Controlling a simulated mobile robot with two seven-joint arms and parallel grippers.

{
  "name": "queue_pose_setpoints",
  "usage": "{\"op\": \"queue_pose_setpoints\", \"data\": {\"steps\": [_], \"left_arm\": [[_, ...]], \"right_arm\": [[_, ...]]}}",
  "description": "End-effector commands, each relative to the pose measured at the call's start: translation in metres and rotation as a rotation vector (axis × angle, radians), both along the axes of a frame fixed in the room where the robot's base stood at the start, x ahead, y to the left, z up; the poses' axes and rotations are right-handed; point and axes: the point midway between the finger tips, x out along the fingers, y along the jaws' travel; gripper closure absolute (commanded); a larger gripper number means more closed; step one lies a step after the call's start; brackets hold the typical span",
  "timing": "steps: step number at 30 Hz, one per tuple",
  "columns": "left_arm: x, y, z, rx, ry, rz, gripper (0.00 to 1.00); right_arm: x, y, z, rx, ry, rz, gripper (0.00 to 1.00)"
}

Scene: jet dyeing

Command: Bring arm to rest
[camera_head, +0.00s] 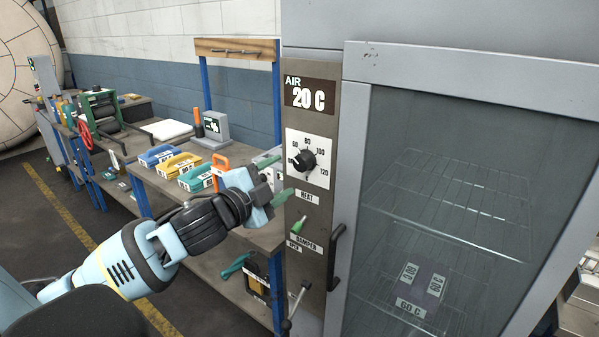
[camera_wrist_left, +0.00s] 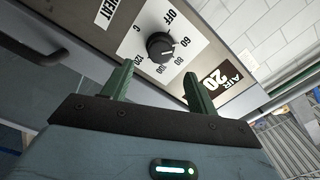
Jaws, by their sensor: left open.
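My left arm (camera_head: 130,262) comes in from the left in the head view. Its gripper (camera_head: 277,180) is in front of the oven's control panel, beside the black heat dial (camera_head: 304,161). The two green fingers are apart with nothing between them. In the left wrist view the open fingers (camera_wrist_left: 158,90) point at the panel, and the heat dial (camera_wrist_left: 160,46) shows beyond them, apart from the fingertips. The air display (camera_head: 311,96) reads 20 C. The right gripper is not in view.
The oven's glass door (camera_head: 470,200) looks closed, with wire racks behind it. A black handle (camera_head: 336,255) and a green damper lever (camera_head: 299,226) stick out from the front. A workbench (camera_head: 150,178) with coloured cases (camera_head: 180,165) stands left. Floor beside it is clear.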

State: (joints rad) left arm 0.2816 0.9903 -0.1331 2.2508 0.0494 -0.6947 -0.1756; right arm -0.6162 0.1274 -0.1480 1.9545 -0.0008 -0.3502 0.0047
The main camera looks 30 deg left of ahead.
Motion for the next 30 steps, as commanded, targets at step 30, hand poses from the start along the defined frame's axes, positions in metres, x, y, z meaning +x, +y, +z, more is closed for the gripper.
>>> {"op": "queue_pose_setpoints", "data": {"steps": [30], "left_arm": [[-0.182,-0.101,-0.384,-0.779,0.636,0.162,0.41]], "right_arm": [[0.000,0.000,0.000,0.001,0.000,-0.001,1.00]]}}
